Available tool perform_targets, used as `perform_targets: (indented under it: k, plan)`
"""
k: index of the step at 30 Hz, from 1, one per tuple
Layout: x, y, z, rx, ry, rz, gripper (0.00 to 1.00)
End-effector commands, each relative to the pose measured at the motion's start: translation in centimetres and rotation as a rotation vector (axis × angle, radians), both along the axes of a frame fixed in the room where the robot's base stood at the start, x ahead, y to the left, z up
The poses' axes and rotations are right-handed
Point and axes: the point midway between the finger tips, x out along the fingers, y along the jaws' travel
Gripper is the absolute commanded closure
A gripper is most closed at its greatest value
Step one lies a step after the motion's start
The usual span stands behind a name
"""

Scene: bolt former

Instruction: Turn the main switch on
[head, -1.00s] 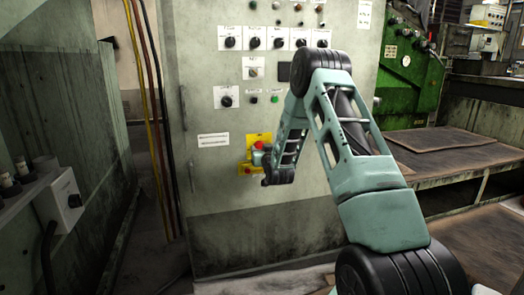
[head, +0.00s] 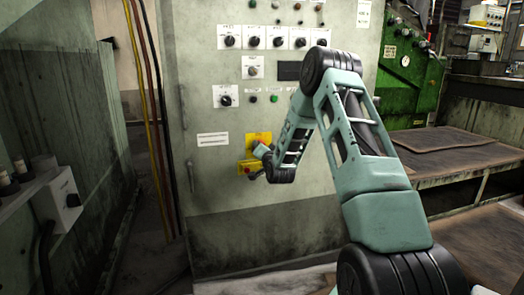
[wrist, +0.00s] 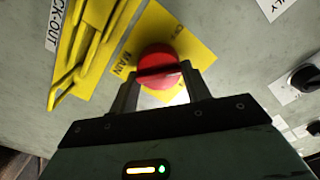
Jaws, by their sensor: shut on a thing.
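The main switch is a round red knob (wrist: 160,66) with a raised bar across it, on a yellow plate (wrist: 204,52) marked MAIN in the wrist view. My gripper (wrist: 160,84) has its two fingers on either side of the knob's bar and is shut on it. In the head view the yellow plate (head: 262,136) shows on the cabinet front, and my gripper (head: 260,150) covers the knob there. The knob's exact angle is hard to tell.
A yellow lock-out piece (wrist: 88,45) hangs close beside the switch. The grey cabinet (head: 225,180) carries several black rotary switches (head: 230,41) above. Cables (head: 155,110) run down its left side. A worktable (head: 450,145) stands right of my arm.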

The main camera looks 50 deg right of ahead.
Motion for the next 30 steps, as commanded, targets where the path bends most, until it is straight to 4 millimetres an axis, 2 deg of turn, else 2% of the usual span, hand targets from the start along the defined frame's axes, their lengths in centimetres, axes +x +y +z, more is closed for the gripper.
perform_targets:
  k: [18, 30]
  plan:
    - [-0.16, -0.26, -0.28, 0.492, -0.3, -0.003, 0.75]
    - [-0.16, -0.26, -0.43, 0.703, -0.43, -0.002, 0.75]
